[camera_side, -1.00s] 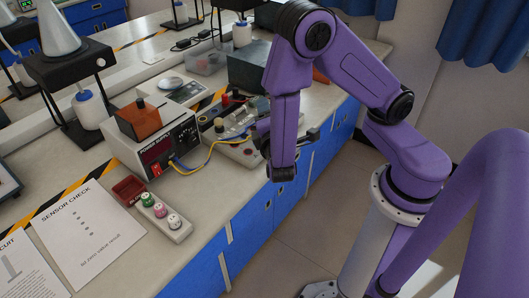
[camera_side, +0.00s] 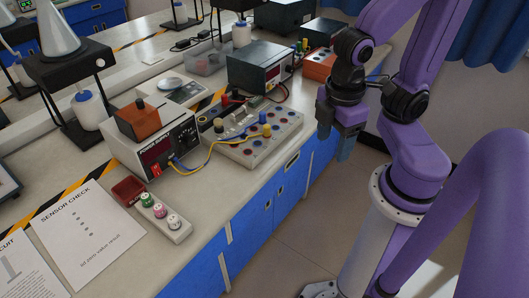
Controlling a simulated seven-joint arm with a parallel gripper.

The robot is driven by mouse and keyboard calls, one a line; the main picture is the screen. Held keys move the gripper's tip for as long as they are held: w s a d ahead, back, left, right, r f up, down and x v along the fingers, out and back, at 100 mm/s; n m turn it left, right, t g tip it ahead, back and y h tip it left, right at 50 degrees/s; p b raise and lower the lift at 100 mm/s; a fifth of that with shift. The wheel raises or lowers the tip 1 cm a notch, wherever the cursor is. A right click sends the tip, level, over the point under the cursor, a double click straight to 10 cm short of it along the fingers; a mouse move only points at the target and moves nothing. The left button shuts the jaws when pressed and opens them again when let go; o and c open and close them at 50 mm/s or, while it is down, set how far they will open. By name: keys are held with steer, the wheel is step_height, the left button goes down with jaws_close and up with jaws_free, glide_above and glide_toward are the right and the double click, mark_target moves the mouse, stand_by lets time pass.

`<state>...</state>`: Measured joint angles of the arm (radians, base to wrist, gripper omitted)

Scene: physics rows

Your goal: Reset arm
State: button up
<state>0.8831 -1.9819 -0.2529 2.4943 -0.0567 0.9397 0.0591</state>
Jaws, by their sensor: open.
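My gripper (camera_side: 337,147) points down beside the front edge of the bench, right of the circuit board. Its fingers are apart, and I see nothing between them. My purple arm is folded back near its base at the right. The white circuit board (camera_side: 272,138) with coloured sockets lies on the bench, clear of my gripper. Yellow and blue wires (camera_side: 208,158) run from the power supply (camera_side: 160,150) to the board.
A row of coloured knobs (camera_side: 160,211) and a small red tray (camera_side: 127,190) sit at the front left. A paper sheet (camera_side: 90,245) lies beside them. Dark boxes (camera_side: 262,68) stand at the back. The floor (camera_side: 290,235) before the blue cabinets is clear.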

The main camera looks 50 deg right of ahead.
steer(key=shift+s+a+r+y, duration=0.35)
steer(key=shift+s+a+y, duration=0.05)
steer(key=shift+y, duration=0.1)
stand_by(1.6)
